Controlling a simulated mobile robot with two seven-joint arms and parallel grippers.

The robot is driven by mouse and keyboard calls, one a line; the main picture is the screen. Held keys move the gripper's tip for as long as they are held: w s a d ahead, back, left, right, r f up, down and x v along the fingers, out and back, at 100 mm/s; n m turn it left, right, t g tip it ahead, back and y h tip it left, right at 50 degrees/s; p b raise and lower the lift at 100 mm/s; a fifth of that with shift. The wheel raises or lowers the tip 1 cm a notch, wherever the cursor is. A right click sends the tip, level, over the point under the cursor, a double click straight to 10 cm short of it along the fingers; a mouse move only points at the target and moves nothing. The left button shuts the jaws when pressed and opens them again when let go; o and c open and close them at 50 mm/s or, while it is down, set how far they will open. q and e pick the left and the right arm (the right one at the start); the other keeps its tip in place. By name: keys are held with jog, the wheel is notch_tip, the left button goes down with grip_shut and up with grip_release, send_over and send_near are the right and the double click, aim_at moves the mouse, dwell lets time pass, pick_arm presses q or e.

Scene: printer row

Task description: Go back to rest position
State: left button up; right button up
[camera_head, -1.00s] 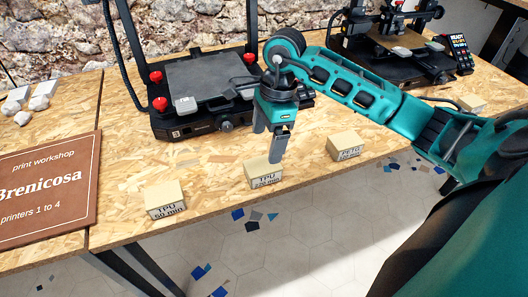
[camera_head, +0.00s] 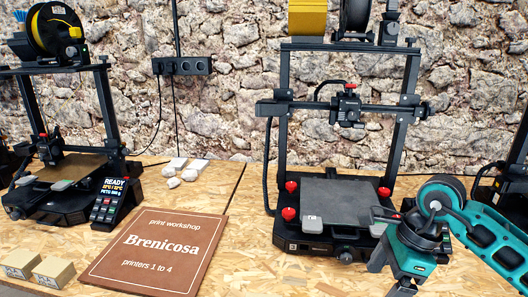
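My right gripper (camera_head: 389,277) is at the bottom right, in front of the middle printer (camera_head: 350,195). Its two fingers stand apart and point down to the left, with nothing seen between them. The lower fingertip is close to the bottom edge of the picture. My teal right arm (camera_head: 487,230) comes in from the right edge. My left gripper is not in view.
Two tan labelled blocks (camera_head: 53,272) sit at the lower left, before the left printer (camera_head: 65,170). Pale lumps (camera_head: 182,175) lie behind the sign. Bare table shows between sign and my gripper.

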jog(key=a+y, duration=0.5)
jog(key=a, duration=0.4)
jog(key=s+a+r+m+t+y, duration=0.1)
jog(key=a+r+m+t+y, duration=0.5)
jog(key=a+r+y, duration=0.4)
jog(key=w+d+r+m+t+h, duration=0.2)
jog(key=d+m+t+h, duration=0.4)
jog(key=m, duration=0.6)
jog(key=w+d+r+m+t+h, duration=0.2)
jog(key=d+m+t+h, duration=0.15)
jog(key=m+t, duration=0.7)
jog(key=s+d+f+m+g+h, duration=0.2)
jog(key=d+f+m+g+h, duration=0.6)
jog(key=m, duration=0.6)
jog(key=s+a+f+m+g, duration=0.3)
jog(key=s+f+m+g, duration=0.6)
jog(key=s+f, duration=0.95)
jog(key=w+a+f+n+t+y+p, duration=0.1)
jog(key=w+a+f+n+t+p, duration=0.1)
jog(key=w+a+f+t+p, duration=0.1)
jog(key=shift+w+f+n+t, duration=0.35)
jog(key=shift+w+f+t, duration=0.6)
jog(key=shift+w, duration=0.85)
